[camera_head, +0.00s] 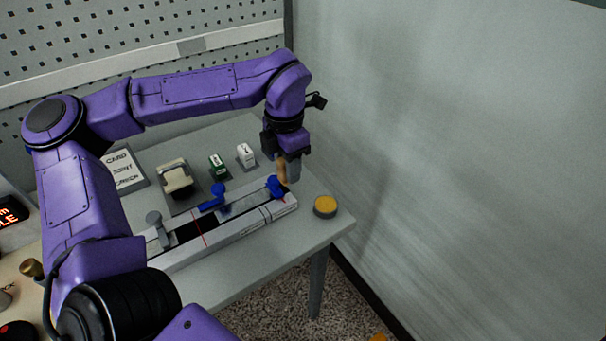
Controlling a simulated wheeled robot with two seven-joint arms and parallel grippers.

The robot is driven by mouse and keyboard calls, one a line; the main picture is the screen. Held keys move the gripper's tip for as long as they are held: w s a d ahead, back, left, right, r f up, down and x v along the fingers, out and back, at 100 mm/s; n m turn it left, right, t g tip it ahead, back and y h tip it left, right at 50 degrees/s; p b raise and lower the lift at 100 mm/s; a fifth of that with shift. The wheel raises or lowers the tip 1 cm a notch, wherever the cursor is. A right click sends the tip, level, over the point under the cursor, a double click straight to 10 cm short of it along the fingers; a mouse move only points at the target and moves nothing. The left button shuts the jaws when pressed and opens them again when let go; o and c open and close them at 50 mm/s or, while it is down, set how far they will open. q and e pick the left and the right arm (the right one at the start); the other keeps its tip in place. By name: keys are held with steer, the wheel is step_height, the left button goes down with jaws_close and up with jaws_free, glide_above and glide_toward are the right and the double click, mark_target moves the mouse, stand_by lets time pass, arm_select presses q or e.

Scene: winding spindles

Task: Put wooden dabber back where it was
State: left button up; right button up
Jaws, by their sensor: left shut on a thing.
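My left gripper (288,170) hangs over the right end of the table, pointing down. It is shut on the wooden dabber (282,173), a small tan piece that shows at the left side of the fingers. The fingers hide part of it. The dabber is just above or beside a blue part (276,187) at the right end of a long white rail fixture; I cannot tell whether they touch. A round grey pot with an orange-yellow top (325,205) stands to the right, near the table corner. My right gripper is not in view.
The rail fixture (230,232) runs along the table's front, with a blue lever (213,197) and a grey knobbed post (155,226). Behind it are a white block (246,155), a green block (218,167) and a cream piece on a grey tray (177,182). A wall (450,150) bounds the right.

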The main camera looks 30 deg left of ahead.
arm_select(q)
steer(key=w+f, duration=0.2)
steer(key=w, duration=0.1)
steer(key=w+a+f+p, duration=0.1)
steer(key=w+f, duration=0.2)
steer(key=w+a+f+p, duration=0.1)
steer(key=w+f, duration=0.2)
steer(key=shift+w+a, duration=0.2)
step_height(320, 180, down, 3)
steer(key=shift+r, duration=0.2)
steer(key=shift+f, duration=0.3)
steer(key=shift+f, duration=0.1)
steer(key=o, duration=1)
steer(key=shift+o, duration=0.2)
steer(key=shift+r+p, duration=0.3)
step_height(320, 180, up, 12)
steer(key=b, duration=0.1)
steer(key=shift+f, duration=0.15)
